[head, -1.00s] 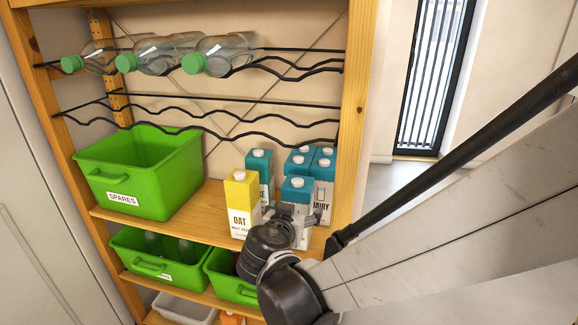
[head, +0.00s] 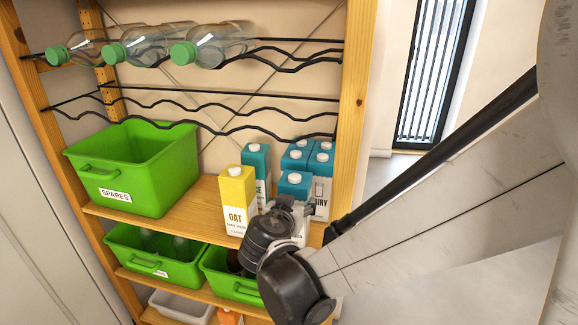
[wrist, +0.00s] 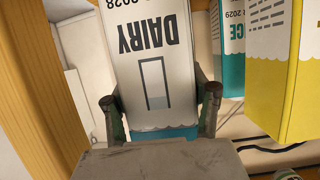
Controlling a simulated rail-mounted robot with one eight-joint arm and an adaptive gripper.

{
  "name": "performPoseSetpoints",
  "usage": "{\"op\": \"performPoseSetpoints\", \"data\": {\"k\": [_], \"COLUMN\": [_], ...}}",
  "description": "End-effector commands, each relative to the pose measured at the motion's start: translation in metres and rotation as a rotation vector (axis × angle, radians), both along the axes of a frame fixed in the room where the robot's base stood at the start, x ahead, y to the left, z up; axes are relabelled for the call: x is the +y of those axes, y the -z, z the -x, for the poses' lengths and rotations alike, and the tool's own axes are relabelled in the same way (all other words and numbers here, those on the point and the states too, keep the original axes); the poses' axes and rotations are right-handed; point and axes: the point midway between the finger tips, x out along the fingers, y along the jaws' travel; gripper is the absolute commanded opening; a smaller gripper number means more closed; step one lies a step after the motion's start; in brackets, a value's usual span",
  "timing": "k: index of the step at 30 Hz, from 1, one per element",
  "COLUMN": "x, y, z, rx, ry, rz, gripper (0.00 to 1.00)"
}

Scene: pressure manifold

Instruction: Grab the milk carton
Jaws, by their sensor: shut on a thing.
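A white milk carton with a blue-green top and DAIRY lettering (wrist: 152,60) fills the middle of the wrist view, which shows it upside down. My gripper (wrist: 160,102) is shut on it, with one finger against each side. In the head view this carton's blue top (head: 294,184) shows at the front of a group of cartons. My gripper (head: 288,212) is at its front and hides much of its body. The carton looks upright; whether its base touches the shelf is hidden.
A yellow OAT carton (head: 237,200) stands close on the left, with a blue-topped carton (head: 257,160) behind it. More blue-topped cartons (head: 320,165) stand behind the held one. A wooden post (head: 350,110) is close on the right. A green SPARES bin (head: 130,170) sits left.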

Motion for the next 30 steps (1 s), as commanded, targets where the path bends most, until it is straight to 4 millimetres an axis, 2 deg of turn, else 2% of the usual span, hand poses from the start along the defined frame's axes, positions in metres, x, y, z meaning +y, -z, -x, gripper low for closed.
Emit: {"op": "performPoseSetpoints", "data": {"k": [3,14,30], "x": [0.0,0.001,0.001], "y": [-0.001,-0.007,-0.072], "z": [0.0,0.003,0.004], "rx": [-0.001,-0.001,-0.001], "ry": [0.0,-0.001,0.0], "rz": [0.0,0.001,0.001], "gripper": [0.0,0.0,0.0]}}
